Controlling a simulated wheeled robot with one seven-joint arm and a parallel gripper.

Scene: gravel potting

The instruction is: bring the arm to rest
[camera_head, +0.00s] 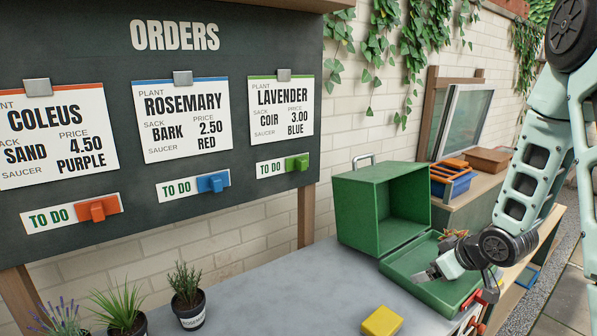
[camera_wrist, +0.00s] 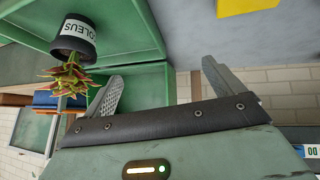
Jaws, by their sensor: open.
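My gripper (camera_head: 457,279) hangs low over the folded-down front of the green box, with its fingers spread. In the wrist view the two fingers (camera_wrist: 160,80) stand apart with nothing between them. The coleus, in a dark pot (camera_wrist: 75,38) with a white label, appears upside down left of the fingers, apart from them. In the head view only some of its reddish leaves (camera_head: 452,234) show behind my wrist; its pot is hidden there.
The green box (camera_head: 375,210) stands open on the grey bench (camera_head: 270,290). A yellow block (camera_head: 382,321) lies in front of it. Several potted plants, including rosemary (camera_head: 188,298), stand at lower left. The orders board (camera_head: 230,55) is behind. A blue crate (camera_head: 452,182) sits back right.

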